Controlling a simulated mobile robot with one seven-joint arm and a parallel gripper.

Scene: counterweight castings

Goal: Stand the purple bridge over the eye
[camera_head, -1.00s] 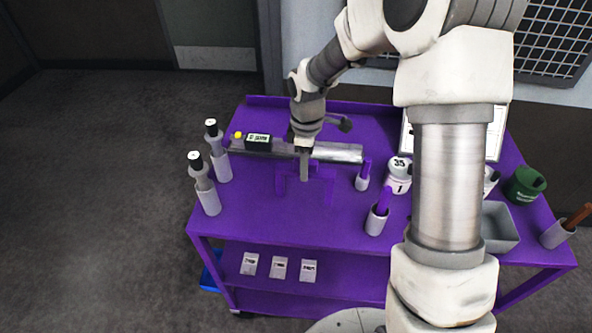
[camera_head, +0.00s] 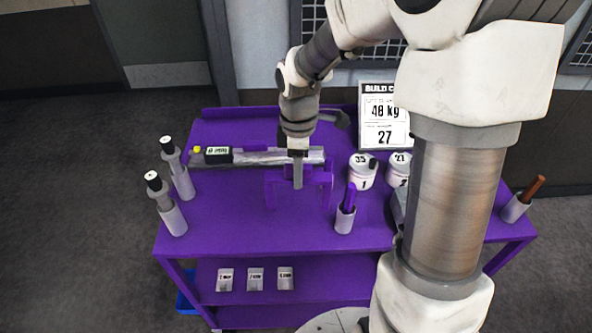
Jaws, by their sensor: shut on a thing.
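The purple bridge (camera_head: 270,191) is an arch with two legs, seen above the middle of the purple cart top. Its colour blends with the cart, and I cannot tell whether its feet touch the surface. My gripper (camera_head: 297,172) points down and is shut on the bridge at the middle of its crossbar. The bridge is upright, just in front of a long silver bar (camera_head: 270,158) lying along the back. I cannot make out the eye; it may be hidden or too small to tell.
A black labelled block (camera_head: 218,155) sits at the bar's left end. Two bottle-like posts (camera_head: 171,215) stand at the left. A grey holder (camera_head: 344,221) with a purple handle and white numbered weights (camera_head: 362,172) are at the right. The front left of the cart top (camera_head: 225,230) is clear.

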